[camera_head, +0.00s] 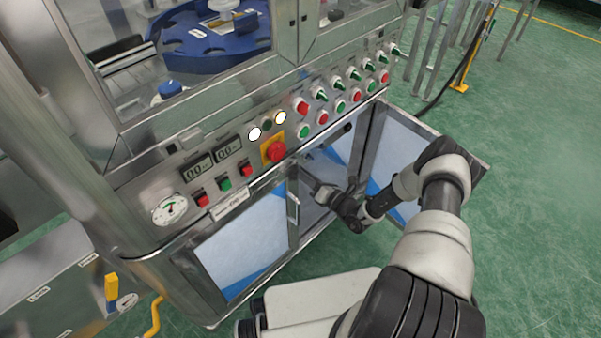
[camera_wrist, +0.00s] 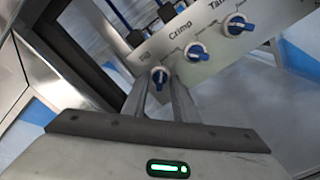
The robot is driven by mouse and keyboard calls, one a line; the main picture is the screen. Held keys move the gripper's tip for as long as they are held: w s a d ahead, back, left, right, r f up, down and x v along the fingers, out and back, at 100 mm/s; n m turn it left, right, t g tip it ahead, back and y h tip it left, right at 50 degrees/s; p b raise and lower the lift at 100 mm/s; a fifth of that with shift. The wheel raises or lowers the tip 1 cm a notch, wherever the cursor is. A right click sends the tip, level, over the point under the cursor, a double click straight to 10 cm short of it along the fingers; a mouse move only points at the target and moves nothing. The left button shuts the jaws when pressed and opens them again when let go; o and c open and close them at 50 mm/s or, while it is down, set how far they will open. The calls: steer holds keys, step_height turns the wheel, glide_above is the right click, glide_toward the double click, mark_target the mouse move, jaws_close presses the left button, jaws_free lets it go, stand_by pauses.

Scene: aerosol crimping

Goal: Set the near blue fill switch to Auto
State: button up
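A row of blue switches with white collars sits on a grey panel inside the cabinet, seen in the wrist view. The nearest blue switch (camera_wrist: 159,76) is at the lower left of the row, and its label is mostly hidden or blurred. Its handle looks roughly upright in the picture. My gripper (camera_wrist: 161,82) has its two fingers reaching to this switch, one on each side of it. The fingers are a narrow gap apart; whether they press on the switch I cannot tell. In the head view my gripper (camera_head: 322,194) is inside the open cabinet, and the blue switches are hidden.
Other blue switches, a middle one (camera_wrist: 197,51) and a far one (camera_wrist: 236,25), stand close by, with Crimp lettering above. The open cabinet door (camera_head: 410,150) is beside my arm. A red emergency button (camera_head: 276,151) is on the upper panel.

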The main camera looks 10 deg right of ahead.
jaws_close()
steer(key=shift+n, duration=0.4)
steer(key=n+p, duration=0.3)
steer(key=n, duration=1.4)
steer(key=shift+p, duration=0.35)
stand_by(0.4)
